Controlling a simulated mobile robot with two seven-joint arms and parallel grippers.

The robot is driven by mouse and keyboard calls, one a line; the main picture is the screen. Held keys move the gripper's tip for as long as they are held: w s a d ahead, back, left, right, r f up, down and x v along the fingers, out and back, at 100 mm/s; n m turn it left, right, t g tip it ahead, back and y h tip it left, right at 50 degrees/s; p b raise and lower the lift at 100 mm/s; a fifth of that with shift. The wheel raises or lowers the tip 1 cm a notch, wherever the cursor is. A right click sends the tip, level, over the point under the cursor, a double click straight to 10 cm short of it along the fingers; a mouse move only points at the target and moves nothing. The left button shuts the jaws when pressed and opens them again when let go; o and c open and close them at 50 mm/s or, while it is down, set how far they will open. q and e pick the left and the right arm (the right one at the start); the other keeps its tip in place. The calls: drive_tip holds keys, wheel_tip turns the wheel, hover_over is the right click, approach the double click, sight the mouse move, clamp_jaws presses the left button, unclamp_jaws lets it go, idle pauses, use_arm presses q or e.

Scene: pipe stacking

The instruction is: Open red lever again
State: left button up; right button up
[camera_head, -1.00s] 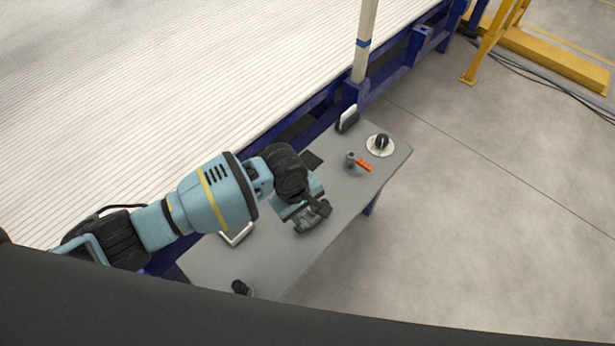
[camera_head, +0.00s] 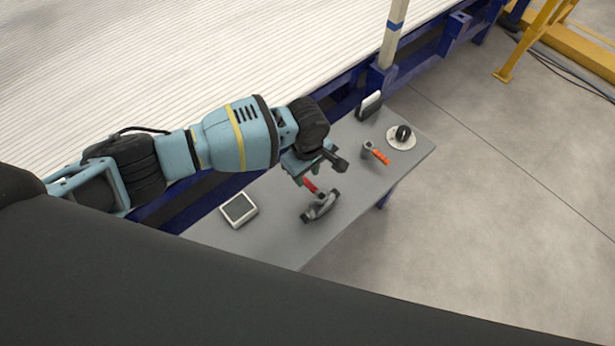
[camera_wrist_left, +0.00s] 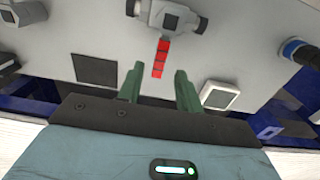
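The red lever (camera_head: 311,186) belongs to a grey metal valve (camera_head: 321,206) lying on the grey table. It points from the valve back toward my left gripper (camera_head: 307,171), which hangs over the table. In the left wrist view the valve (camera_wrist_left: 172,17) is at the top centre, and the red lever (camera_wrist_left: 161,57) runs down from it. My left gripper (camera_wrist_left: 158,80) shows two separated green fingers there. The lever's near end appears between the fingertips, with no visible contact; depth is hard to judge. My right gripper is not in view.
A white-framed tablet (camera_head: 239,209) lies left of the valve on the grey table (camera_head: 290,232). An orange-handled fitting (camera_head: 377,153), a round white disc with a black knob (camera_head: 401,136) and an upright dark holder (camera_head: 369,106) stand toward the far end. A dark square (camera_wrist_left: 96,70) lies on the tabletop.

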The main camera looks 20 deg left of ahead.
sight(313, 189)
use_arm(q)
drive_tip(key=shift+f, duration=1.4)
drive_tip(key=shift+c, duration=0.2)
clamp_jaws()
